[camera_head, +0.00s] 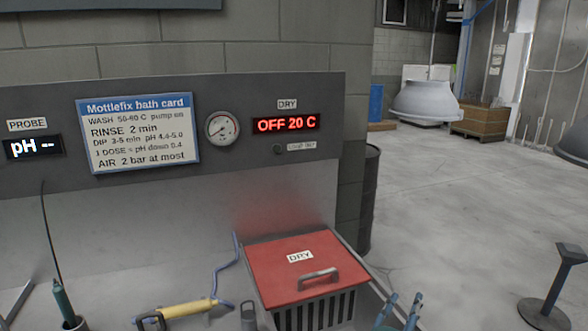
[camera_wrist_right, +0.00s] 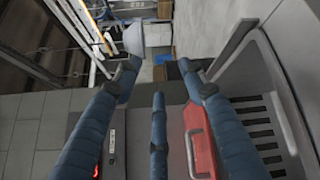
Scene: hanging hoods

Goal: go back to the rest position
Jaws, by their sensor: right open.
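My right gripper (camera_head: 399,312) shows at the bottom edge of the head view, to the right of the red dryer lid. Only the tips of its blue fingers are in that view. The right wrist view shows the same gripper (camera_wrist_right: 158,82) with its blue fingers spread apart and nothing between them. The red lid marked DRY (camera_head: 300,262) is closed on its slotted box, and its handle is clear of the fingers. It also shows behind the fingers in the right wrist view (camera_wrist_right: 201,140). My left gripper is not in view.
A yellow-handled tool (camera_head: 180,311) with a blue hose lies left of the dryer. A teal probe (camera_head: 63,300) stands in a holder farther left. The panel display (camera_head: 286,124) reads OFF 20 C. A dark drum (camera_head: 370,200) stands behind the dryer. The floor to the right is mostly open.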

